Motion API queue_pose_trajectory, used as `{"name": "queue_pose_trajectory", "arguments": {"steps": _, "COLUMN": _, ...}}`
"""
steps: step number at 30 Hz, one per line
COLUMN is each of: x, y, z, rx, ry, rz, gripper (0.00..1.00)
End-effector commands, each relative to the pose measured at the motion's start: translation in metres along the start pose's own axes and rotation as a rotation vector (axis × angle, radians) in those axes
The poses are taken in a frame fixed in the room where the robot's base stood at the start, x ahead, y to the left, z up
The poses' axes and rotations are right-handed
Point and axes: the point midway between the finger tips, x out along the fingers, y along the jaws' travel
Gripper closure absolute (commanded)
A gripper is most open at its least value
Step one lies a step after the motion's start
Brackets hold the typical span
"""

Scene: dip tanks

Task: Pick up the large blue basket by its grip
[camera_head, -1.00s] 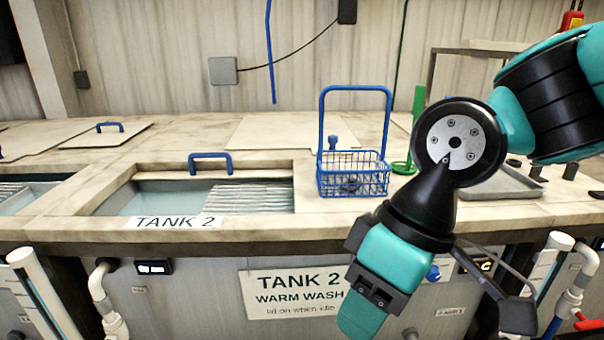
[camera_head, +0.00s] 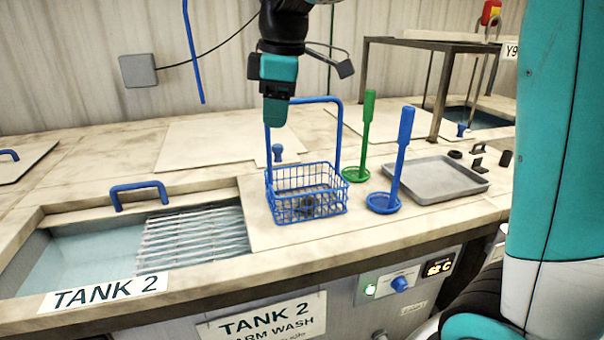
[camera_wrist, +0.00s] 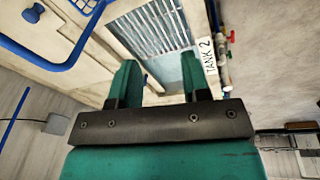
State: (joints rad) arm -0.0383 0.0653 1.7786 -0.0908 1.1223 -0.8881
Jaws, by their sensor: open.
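The large blue basket (camera_head: 307,205) is a wire basket standing upright on the counter right of Tank 2, with dark small parts inside. Its tall arched handle rises at the back, and the grip (camera_head: 325,100) is the top bar. My gripper (camera_head: 275,112) hangs above the basket, pointing down, in front of the left end of the grip and overlapping it in the head view. In the wrist view my gripper (camera_wrist: 160,80) has its two teal fingers apart with nothing between them. The blue grip (camera_wrist: 45,50) shows at the upper left there, outside the fingers.
Tank 2 (camera_head: 60,232) is open at the left, with a ribbed rack (camera_head: 190,232) in it. A green ladle-like tool (camera_head: 367,120), a blue one (camera_head: 402,150) and a grey tray (camera_head: 412,180) stand right of the basket. A flat lid (camera_head: 215,140) lies behind.

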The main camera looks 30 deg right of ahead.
Motion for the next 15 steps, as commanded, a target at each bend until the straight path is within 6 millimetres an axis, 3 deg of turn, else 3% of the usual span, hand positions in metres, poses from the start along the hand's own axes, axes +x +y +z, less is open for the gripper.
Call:
{"name": "queue_pose_trajectory", "arguments": {"steps": 1, "x": -0.029, "y": 0.039, "z": 0.002, "rx": -0.033, "ry": -0.023, "rz": 0.023, "gripper": 0.57}}
{"name": "queue_pose_trajectory", "arguments": {"steps": 3, "x": -0.056, "y": 0.08, "z": 0.01, "rx": -0.094, "ry": -0.052, "rz": 0.042, "gripper": 0.57}}
{"name": "queue_pose_trajectory", "arguments": {"steps": 6, "x": -0.085, "y": 0.124, "z": 0.023, "rx": -0.168, "ry": -0.077, "rz": 0.052, "gripper": 0.57}}
{"name": "queue_pose_trajectory", "arguments": {"steps": 10, "x": -0.11, "y": 0.158, "z": 0.037, "rx": -0.235, "ry": -0.087, "rz": 0.054, "gripper": 0.57}}
{"name": "queue_pose_trajectory", "arguments": {"steps": 15, "x": -0.117, "y": 0.173, "z": 0.045, "rx": -0.279, "ry": -0.086, "rz": 0.053, "gripper": 0.57}}
